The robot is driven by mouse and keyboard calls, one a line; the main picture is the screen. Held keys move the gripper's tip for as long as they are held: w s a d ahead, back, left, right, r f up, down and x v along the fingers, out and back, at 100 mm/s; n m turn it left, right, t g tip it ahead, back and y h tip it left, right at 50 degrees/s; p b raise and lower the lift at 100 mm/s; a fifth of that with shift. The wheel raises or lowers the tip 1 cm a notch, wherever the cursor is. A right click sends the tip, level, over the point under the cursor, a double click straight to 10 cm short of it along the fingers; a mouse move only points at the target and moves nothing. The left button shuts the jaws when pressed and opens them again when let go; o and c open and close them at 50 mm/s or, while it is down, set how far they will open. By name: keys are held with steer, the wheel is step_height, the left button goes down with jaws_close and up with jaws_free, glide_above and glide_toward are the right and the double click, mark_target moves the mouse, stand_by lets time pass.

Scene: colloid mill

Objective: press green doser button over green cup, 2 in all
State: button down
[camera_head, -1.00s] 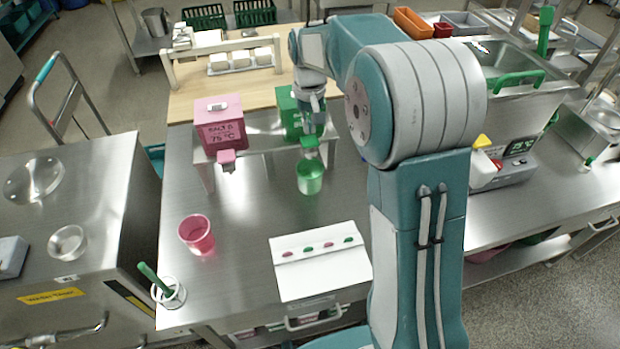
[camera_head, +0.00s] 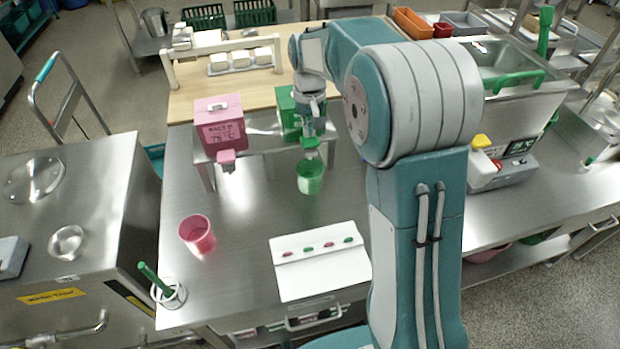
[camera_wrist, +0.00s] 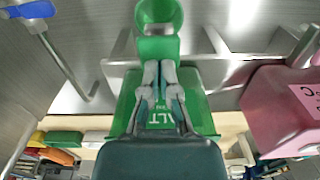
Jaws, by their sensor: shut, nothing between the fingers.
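The green doser (camera_head: 289,112) stands on a raised metal shelf, partly hidden by my arm. Its green button block (camera_wrist: 158,48) juts out at the front, above the green cup (camera_head: 310,178). The cup stands upright on the table and also shows at the top of the wrist view (camera_wrist: 160,12). My gripper (camera_wrist: 160,68) is shut and empty, pointing down. Its fingertips are at the button block; whether they touch or press it I cannot tell. In the head view my gripper (camera_head: 311,130) is right above the block.
A pink doser (camera_head: 220,120) stands left of the green one. A pink cup (camera_head: 197,235) stands at the front left of the table. A white card (camera_head: 320,262) with pink and green marks lies in front. A white holder (camera_head: 170,294) with a green-handled tool is at the front-left corner.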

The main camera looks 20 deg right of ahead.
steer(key=shift+f, duration=1.35)
steer(key=shift+r, duration=1.9)
steer(key=shift+f, duration=0.1)
steer(key=shift+f, duration=1.8)
steer(key=shift+r, duration=1.9)
steer(key=shift+r, duration=0.1)
